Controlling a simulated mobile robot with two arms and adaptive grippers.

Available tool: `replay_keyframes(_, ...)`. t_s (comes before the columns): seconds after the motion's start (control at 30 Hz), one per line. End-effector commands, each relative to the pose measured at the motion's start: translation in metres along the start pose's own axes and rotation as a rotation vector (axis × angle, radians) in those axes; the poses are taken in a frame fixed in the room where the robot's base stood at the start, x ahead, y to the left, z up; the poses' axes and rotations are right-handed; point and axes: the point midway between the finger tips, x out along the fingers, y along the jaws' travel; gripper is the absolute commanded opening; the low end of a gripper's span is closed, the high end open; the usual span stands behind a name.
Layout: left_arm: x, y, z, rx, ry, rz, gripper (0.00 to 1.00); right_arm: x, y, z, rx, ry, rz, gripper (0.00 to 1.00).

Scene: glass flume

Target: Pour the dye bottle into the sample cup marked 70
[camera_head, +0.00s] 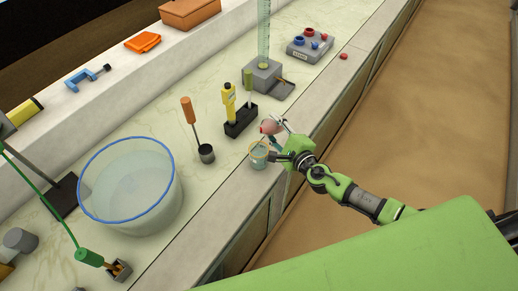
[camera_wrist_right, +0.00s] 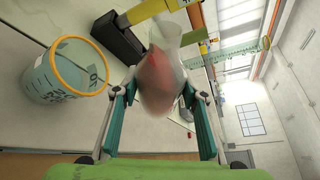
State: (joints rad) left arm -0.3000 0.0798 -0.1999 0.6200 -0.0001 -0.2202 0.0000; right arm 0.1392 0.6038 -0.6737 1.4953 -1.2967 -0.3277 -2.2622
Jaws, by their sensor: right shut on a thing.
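My right gripper (camera_head: 278,131) is shut on the dye bottle (camera_head: 268,127), a clear flask with red liquid in it. In the right wrist view the dye bottle (camera_wrist_right: 158,82) sits between the two fingers (camera_wrist_right: 160,100) and looks tilted well over compared with the cup. The sample cup (camera_head: 259,155) is clear with an orange rim and stands upright near the bench's front edge, just below the bottle. The cup also shows in the right wrist view (camera_wrist_right: 62,78), left of the bottle, with dark marks I cannot read surely. I see no stream of dye. My left gripper is out of view.
A grey pot (camera_head: 206,154) with an orange-handled tool and a black holder (camera_head: 241,121) with a yellow tool stand behind the cup. A large blue-rimmed tank (camera_head: 130,190) is at left. A grey control box (camera_head: 310,47) is at the back. The bench's front strip is mostly clear.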

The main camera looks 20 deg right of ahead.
Motion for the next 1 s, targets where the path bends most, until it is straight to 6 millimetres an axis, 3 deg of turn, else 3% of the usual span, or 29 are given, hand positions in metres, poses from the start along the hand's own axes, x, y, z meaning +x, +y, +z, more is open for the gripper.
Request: replay_keyframes(1.0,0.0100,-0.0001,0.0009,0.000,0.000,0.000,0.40,0.0008,0.0007,-0.0019,-0.058,0.000,-0.025,0.17)
